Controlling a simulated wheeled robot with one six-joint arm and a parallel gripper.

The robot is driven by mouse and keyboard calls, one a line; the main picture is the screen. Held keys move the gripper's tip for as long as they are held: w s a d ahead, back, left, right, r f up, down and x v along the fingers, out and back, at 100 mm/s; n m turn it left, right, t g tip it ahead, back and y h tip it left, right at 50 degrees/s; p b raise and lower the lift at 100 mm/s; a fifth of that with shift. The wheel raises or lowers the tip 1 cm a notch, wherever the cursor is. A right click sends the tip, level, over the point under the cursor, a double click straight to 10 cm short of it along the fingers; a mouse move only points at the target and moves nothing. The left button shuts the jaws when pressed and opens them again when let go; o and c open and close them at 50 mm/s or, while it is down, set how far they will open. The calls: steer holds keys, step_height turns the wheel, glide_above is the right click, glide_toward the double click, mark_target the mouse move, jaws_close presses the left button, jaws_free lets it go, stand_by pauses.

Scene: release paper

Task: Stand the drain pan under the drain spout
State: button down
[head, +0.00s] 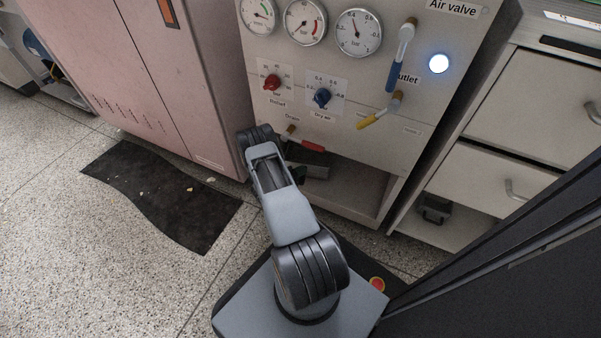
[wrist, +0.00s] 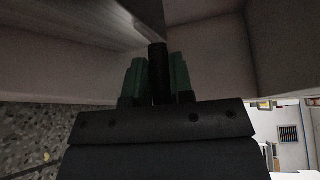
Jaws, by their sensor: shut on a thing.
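The drain spout and its red-handled valve (head: 312,146) are on the panel front, under the "Drain" label; the spout's tip is hard to make out. A dark grey, shallow pan-like thing (head: 314,170), likely the drain pan, is in the open bay below the red handle. My gripper (head: 299,176) is at its left side, mostly hidden behind my arm. In the wrist view my gripper (wrist: 158,75) has its greenish fingers shut on a dark upright bar, seemingly the pan's handle. I cannot tell whether the pan touches the bay floor.
The bay (head: 345,190) has a bare floor to the right. A small dark box (head: 435,208) sits in the cabinet's lower opening at right. A yellow handle (head: 380,112) sticks out above the bay. A dark mat (head: 160,195) lies on the floor at left.

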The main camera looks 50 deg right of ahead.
stand_by(0.4)
steer(key=c, duration=0.9)
jaws_free()
steer(key=shift+p+v, duration=2.05)
steer(key=shift+v, duration=4.85)
